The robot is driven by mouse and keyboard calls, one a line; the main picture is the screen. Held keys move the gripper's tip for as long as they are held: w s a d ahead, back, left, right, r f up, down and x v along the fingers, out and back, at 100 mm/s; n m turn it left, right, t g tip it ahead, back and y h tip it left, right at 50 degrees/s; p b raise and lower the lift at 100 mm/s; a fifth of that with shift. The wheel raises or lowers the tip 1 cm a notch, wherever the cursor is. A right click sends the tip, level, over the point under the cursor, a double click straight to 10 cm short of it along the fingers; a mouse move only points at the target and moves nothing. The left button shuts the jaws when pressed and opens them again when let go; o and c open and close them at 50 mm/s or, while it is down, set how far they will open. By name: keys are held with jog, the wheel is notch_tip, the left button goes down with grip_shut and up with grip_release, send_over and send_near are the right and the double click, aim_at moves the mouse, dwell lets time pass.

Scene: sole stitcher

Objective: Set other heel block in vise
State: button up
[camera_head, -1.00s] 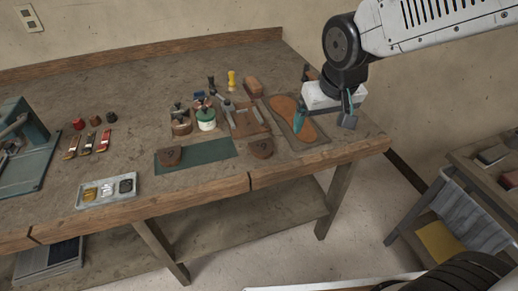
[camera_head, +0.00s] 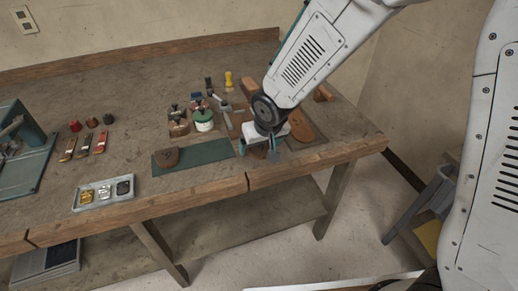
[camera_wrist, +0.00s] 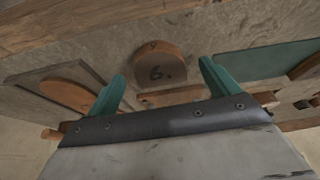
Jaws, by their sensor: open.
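One heel block (camera_wrist: 160,66), brown with a dark number on its face, lies on the bench and shows between my fingers in the wrist view. In the head view my gripper (camera_head: 258,152) mostly hides it. My gripper is open, its two teal fingers apart (camera_wrist: 162,84); I cannot tell whether they touch the block.
A sole (camera_head: 303,120) on a board lies right of my gripper. A jar with a green lid (camera_head: 203,121) and tools stand behind the mat. A tray of small parts (camera_head: 104,192) sits near the bench's front edge. The back left of the bench is clear.

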jog(key=shift+w+f, duration=0.1)
jog(key=shift+f, duration=0.15)
jog(key=c, duration=1.2)
jog(key=shift+r, duration=0.1)
